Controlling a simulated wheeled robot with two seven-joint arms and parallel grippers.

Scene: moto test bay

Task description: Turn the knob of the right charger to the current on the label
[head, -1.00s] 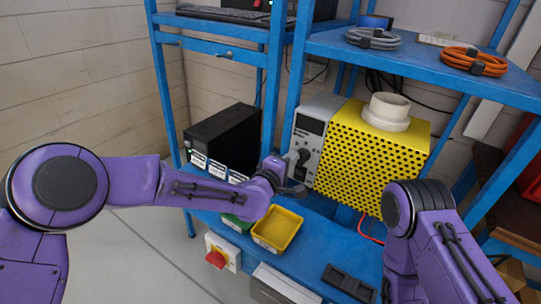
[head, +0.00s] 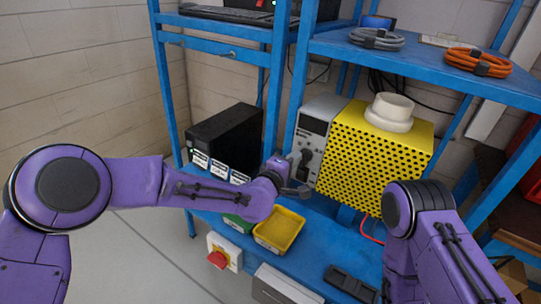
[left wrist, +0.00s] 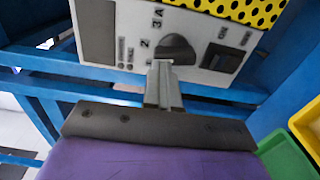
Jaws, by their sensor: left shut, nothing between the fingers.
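A grey charger (head: 318,122) with a front panel stands against the yellow perforated box on the blue bench. Its dark knob (head: 305,158) shows in the head view. In the left wrist view the same dark knob (left wrist: 176,50) sits on the pale panel, with "2" and "3A" printed beside it. My left gripper (head: 302,189) is at the lower front of this panel. In the left wrist view its fingers (left wrist: 162,72) are shut and empty, with the tips just below the knob; I cannot tell whether they touch it. My right gripper is out of view.
The yellow perforated box (head: 372,158) carries a white cylinder (head: 390,112). A black box (head: 224,138) with several labels stands left. A blue shelf (head: 425,66) holding coiled cables is above.

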